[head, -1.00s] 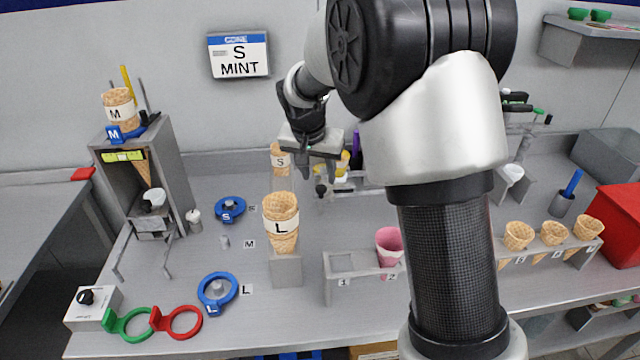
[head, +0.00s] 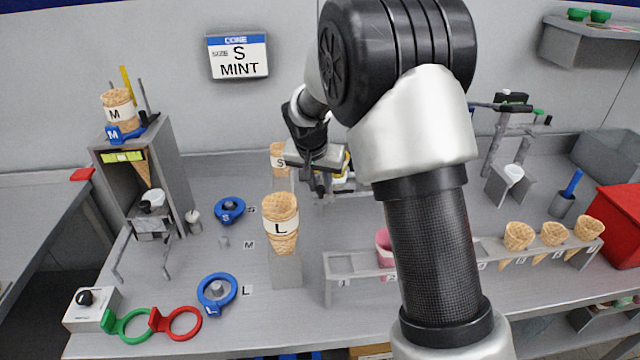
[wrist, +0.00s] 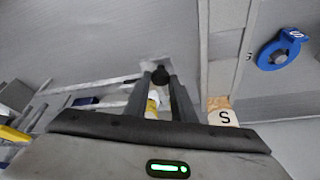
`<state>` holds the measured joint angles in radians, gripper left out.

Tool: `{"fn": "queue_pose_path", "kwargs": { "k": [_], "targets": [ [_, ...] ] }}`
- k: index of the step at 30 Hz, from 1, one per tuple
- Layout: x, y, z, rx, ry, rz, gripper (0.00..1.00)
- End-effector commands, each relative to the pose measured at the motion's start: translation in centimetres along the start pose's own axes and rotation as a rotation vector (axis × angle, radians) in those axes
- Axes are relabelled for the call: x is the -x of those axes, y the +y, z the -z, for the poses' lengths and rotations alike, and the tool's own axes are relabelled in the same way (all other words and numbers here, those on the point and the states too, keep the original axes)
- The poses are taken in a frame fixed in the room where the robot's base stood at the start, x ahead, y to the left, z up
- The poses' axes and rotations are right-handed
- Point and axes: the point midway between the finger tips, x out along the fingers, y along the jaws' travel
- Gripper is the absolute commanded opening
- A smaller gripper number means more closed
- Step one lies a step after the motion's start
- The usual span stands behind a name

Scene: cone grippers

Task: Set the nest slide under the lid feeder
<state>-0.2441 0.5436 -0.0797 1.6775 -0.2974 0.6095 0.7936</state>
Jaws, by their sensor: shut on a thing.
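My gripper (head: 318,188) is at the back middle of the bench, pointing down. In the wrist view its two fingers (wrist: 162,80) are shut on a small black knob (wrist: 160,72), which I take to be the handle of the nest slide. A pale plate or rail (wrist: 112,98) shows around the knob. A yellow and white round piece (wrist: 152,104) shows between the fingers, apparently part of the lid feeder, also partly visible behind the gripper in the head view (head: 345,168). My gripper and arm hide most of this station, so I cannot tell how slide and feeder line up.
Just left of my gripper stands the S cone stack (head: 279,158), with the L cone stack (head: 281,225) nearer. A rack (head: 350,272) holds a pink cup (head: 383,244), partly behind my arm.

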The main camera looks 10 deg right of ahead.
Motion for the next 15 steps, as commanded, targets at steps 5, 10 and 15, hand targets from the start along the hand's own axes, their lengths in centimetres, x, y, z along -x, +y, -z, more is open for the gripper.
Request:
{"fn": "queue_pose_path", "kwargs": {
  "k": [5, 10, 15],
  "targets": [
    [-0.1, 0.6, 0.2, -0.001, 0.0, -0.001, 0.0],
    [-0.7, 4.2, 1.6, -0.007, 0.0, -0.003, 0.0],
    [-1.4, 8.9, 3.5, -0.007, 0.0, -0.002, 0.0]
  ]
}}
